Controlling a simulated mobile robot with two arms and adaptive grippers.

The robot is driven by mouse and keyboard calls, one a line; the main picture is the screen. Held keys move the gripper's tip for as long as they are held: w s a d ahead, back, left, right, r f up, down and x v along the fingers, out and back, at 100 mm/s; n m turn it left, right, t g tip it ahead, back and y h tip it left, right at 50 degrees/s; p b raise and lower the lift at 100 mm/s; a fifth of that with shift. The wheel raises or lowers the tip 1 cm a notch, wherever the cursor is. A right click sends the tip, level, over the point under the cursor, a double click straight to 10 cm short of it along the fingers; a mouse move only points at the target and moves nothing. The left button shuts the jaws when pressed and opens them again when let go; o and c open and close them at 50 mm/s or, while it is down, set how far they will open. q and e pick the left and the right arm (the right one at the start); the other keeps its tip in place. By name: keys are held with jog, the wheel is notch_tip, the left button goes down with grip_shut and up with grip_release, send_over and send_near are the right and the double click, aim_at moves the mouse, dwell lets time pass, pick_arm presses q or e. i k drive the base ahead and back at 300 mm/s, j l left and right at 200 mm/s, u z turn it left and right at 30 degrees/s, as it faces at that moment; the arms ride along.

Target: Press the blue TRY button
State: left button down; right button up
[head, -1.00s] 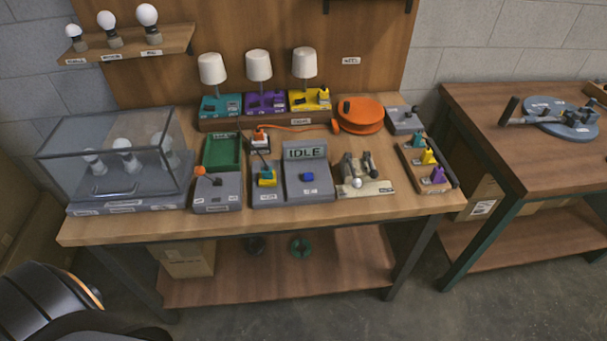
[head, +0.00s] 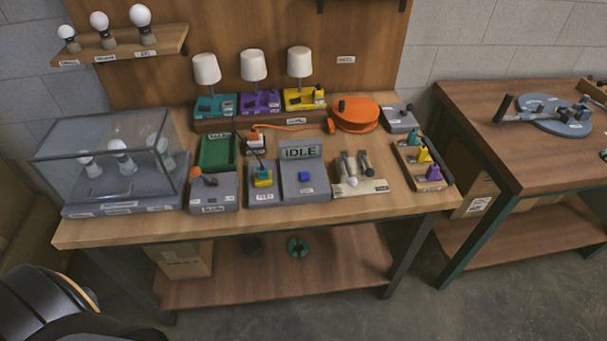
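The blue button (head: 304,176) sits on the sloped front of a grey box (head: 304,192) near the middle of the wooden workbench. The small label by the button is too small to read. A display sign (head: 301,152) at the back of this box reads "IDLE". Neither of my grippers shows in the head view. Only a dark, rounded part of my own body shows at the lower left, apart from the bench.
Left of the button stand a box with a yellow-topped block (head: 263,178), an orange-knobbed lever box (head: 213,192) and a glass case (head: 105,160) with bulbs. Right are a board with levers (head: 358,187) and a tray of coloured pieces (head: 422,165). Three lamps stand behind. Floor in front is clear.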

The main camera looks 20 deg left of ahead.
aim_at(304, 176)
jog(key=i+l, duration=0.3)
jog(key=i, duration=0.15)
jog(key=i+l, duration=0.3)
jog(key=i+l+u, duration=0.2)
jog(key=u, duration=1.45)
jog(key=i+l, duration=0.05)
